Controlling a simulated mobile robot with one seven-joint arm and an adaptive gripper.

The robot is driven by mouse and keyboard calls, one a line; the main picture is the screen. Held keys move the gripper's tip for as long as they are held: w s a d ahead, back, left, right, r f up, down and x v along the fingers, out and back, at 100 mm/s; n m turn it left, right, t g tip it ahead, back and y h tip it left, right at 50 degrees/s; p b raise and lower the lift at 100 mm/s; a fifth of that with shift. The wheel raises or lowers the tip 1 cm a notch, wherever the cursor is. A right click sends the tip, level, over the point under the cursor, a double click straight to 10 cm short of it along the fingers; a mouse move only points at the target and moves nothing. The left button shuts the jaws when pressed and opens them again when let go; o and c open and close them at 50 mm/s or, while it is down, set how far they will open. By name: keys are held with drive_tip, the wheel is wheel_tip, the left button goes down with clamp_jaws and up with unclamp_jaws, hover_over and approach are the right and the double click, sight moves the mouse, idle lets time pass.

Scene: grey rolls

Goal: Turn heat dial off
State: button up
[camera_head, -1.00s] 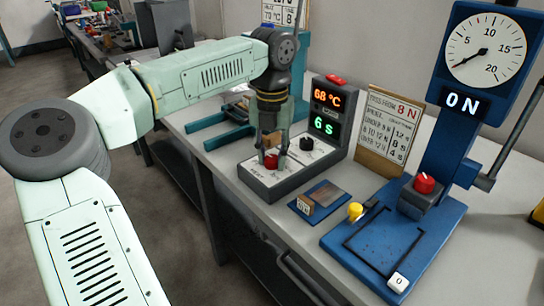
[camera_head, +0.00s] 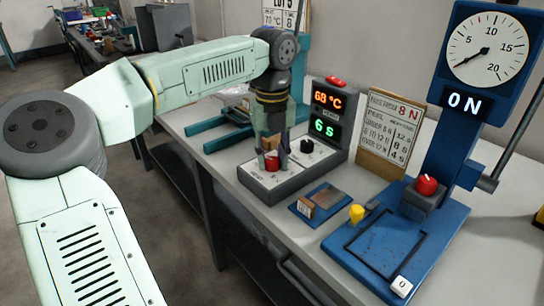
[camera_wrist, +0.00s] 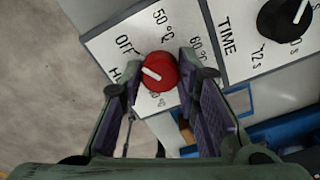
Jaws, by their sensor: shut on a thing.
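The red heat dial (camera_wrist: 158,72) sits on the white panel of the grey control box (camera_head: 262,180). Its white pointer line points left, between the OFF label and the label that begins with H. The dial also shows in the head view (camera_head: 271,163). My gripper (camera_wrist: 157,80) is shut on the red dial, with a finger on each side of it. In the head view my gripper (camera_head: 272,158) comes down onto the box from above. The display (camera_head: 327,113) on the box reads about 68 °C and 6 s.
A black time dial (camera_wrist: 284,18) is to the right of the red dial on the same panel. A small blue plate (camera_head: 318,200) lies in front of the box. A blue press (camera_head: 440,225) with a gauge and ON sign stands at right. A blue-green forked stand (camera_head: 222,138) is behind.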

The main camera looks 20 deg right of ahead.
sight(273, 159)
drive_tip(key=o, duration=1.2)
drive_tip(key=shift+r, duration=0.1)
wheel_tip(273, 159, up, 12)
drive_tip(key=shift+f, duration=0.1)
